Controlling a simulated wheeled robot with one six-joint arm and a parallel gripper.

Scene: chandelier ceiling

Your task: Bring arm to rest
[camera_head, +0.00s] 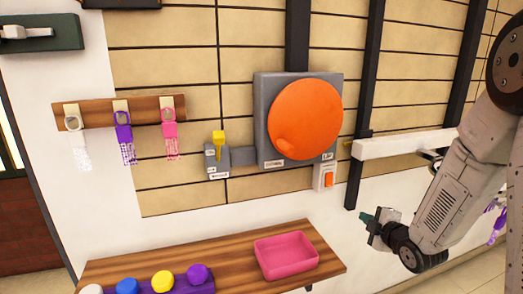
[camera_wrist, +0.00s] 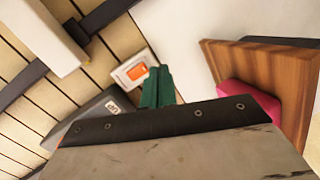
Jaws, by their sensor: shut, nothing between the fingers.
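My gripper (camera_head: 369,220) is at the right in the head view, at the end of my grey arm, which hangs down from the upper right. Its dark green fingers point left toward the wall. In the wrist view the green fingers (camera_wrist: 157,87) are together with nothing between them. The gripper is in front of the wall, to the right of and lower than a small white switch box with an orange rocker (camera_head: 328,178). That switch also shows just beyond the fingers in the wrist view (camera_wrist: 134,71).
A large orange disc (camera_head: 310,115) on a grey panel is on the wall. A yellow lever (camera_head: 218,140) is left of it. A wooden rack (camera_head: 92,113) holds several hanging items. Below, a wooden shelf (camera_head: 225,240) bears a pink tray (camera_head: 288,243) and coloured knobs. A white beam (camera_head: 405,143) is behind my arm.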

